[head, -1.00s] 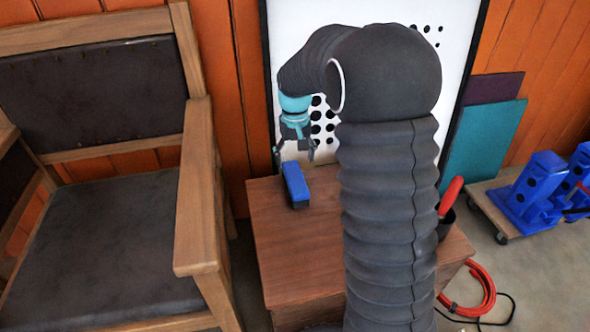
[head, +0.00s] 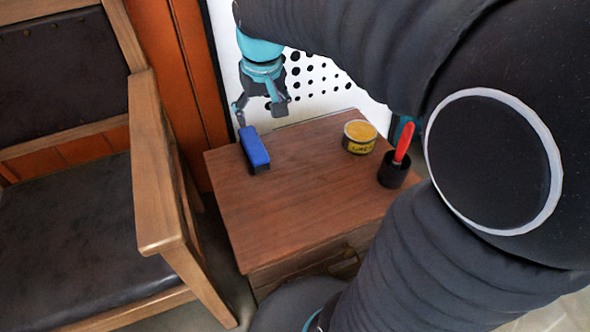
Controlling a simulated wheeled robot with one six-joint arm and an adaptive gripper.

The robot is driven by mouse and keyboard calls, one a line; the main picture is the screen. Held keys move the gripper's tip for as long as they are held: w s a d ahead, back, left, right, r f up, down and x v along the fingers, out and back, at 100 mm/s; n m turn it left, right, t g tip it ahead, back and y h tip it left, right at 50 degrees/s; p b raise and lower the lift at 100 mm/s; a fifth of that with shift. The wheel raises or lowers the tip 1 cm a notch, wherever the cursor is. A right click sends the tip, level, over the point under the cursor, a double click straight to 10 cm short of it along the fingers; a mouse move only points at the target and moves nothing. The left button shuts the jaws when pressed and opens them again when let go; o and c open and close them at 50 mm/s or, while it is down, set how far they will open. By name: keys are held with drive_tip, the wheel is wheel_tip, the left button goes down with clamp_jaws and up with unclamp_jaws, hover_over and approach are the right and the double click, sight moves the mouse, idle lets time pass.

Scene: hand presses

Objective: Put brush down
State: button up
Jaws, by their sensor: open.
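The brush (head: 254,148) is a blue block with a dark underside. It rests on the far left part of the wooden cabinet top (head: 300,205). My gripper (head: 262,116) is above and just behind the brush, with its fingers spread apart. One finger comes down close to the far end of the brush; I cannot tell whether it touches. The other finger is to the right, clear of the brush. Nothing is held between the fingers.
A yellow-topped tin (head: 360,136) and a dark cup (head: 393,174) with a red-handled tool (head: 404,143) stand at the right of the cabinet top. A wooden armchair (head: 155,160) is close on the left. A white panel with black dots (head: 325,80) stands behind.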

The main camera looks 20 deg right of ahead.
drive_tip(key=s+f+t, duration=0.1)
drive_tip(key=s+t, duration=0.2)
drive_tip(key=s, duration=1.4)
idle(0.5)
